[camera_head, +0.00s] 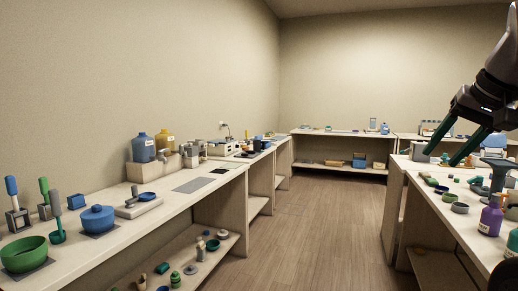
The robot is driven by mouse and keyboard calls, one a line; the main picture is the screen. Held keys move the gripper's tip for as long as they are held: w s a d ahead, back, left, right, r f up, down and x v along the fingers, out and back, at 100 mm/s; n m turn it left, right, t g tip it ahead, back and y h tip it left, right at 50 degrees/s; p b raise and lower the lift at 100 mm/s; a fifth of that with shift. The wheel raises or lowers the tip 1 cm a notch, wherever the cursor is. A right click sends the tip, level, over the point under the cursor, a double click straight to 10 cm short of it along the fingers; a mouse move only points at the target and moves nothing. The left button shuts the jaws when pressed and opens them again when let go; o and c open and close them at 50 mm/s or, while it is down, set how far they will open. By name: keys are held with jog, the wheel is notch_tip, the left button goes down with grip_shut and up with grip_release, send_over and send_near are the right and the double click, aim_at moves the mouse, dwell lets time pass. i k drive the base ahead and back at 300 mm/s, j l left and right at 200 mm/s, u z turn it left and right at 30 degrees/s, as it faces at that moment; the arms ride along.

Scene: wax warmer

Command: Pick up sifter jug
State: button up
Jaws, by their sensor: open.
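My gripper (441,158) is at the upper right, its two dark green fingers apart and pointing down and left in front of the right-hand counter (447,203). Nothing shows between the fingers. I cannot tell for sure which item is the sifter jug. A dark grey flared vessel or stand (497,177) is on the right counter, to the right of the fingers. On the left counter are a blue lidded pot (97,218) and a green bowl (24,254).
Small bowls (460,208) and blocks lie on the right counter. The left counter (165,205) holds blue and yellow jugs (143,147) on a riser, with small items on its lower shelf. The back counter (340,135) spans the far wall. The wooden floor (310,225) between the counters is clear.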

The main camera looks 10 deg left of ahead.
aim_at(257, 144)
jog(key=u, duration=0.1)
jog(key=i, duration=2.95)
jog(key=i+u, duration=0.1)
jog(key=i, duration=1.35)
jog(key=i+l, duration=0.2)
jog(key=i, duration=1.3)
jog(key=i+u, duration=0.25)
jog(key=i, duration=0.05)
